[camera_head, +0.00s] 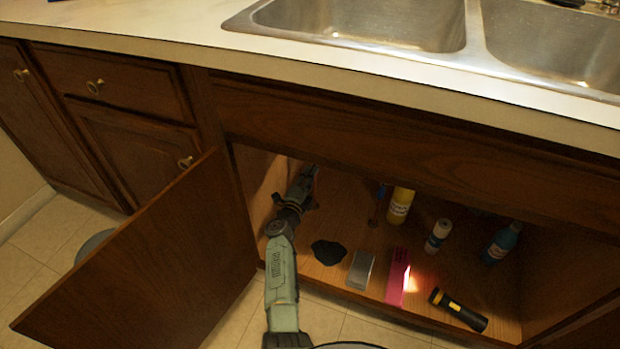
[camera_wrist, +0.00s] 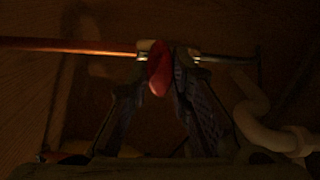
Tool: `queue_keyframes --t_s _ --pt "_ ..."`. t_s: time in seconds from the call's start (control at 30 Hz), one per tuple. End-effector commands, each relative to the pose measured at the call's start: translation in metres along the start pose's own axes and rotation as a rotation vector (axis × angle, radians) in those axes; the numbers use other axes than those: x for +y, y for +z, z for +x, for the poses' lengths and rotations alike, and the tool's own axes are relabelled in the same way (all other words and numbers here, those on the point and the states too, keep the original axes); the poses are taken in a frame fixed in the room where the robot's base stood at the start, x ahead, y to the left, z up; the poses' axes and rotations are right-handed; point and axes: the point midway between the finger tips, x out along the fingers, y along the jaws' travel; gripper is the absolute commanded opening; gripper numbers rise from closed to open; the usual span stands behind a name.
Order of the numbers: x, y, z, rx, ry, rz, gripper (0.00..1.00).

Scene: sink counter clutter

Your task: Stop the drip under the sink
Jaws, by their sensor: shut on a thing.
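A red valve handle (camera_wrist: 160,68) shows in the wrist view on a metal fitting at the end of a copper pipe (camera_wrist: 70,46). My gripper (camera_wrist: 167,75) has its two fingers closed on the red handle, one on each side. In the head view my gripper (camera_head: 306,180) reaches deep into the left part of the open cabinet under the sink (camera_head: 432,24); the handle is hidden there. A dark patch (camera_head: 328,252) lies on the cabinet floor beside my arm; I cannot tell whether it is water or cloth. No drip is visible.
A white curved pipe (camera_wrist: 262,132) is right of my fingers. The cabinet floor holds a yellow bottle (camera_head: 400,206), white bottle (camera_head: 438,235), blue bottle (camera_head: 502,243), grey block (camera_head: 360,270), pink box (camera_head: 397,277) and lit flashlight (camera_head: 460,310). The open door (camera_head: 150,270) stands left of my arm.

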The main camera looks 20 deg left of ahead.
Motion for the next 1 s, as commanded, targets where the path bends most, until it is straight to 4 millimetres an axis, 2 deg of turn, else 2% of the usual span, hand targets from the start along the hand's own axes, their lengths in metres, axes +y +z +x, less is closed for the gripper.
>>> queue_keyframes --t_s 0.3,0.77,0.8,1.0 --pt "0.0016 -0.0002 -0.0003 0.000 0.001 0.096 0.00" --pt "0.0014 -0.0001 -0.0003 0.000 0.002 0.111 0.00" --pt "0.0014 -0.0001 -0.0003 0.000 0.002 0.111 0.20" --pt "0.0012 -0.0001 -0.0002 0.000 0.001 0.110 0.33"
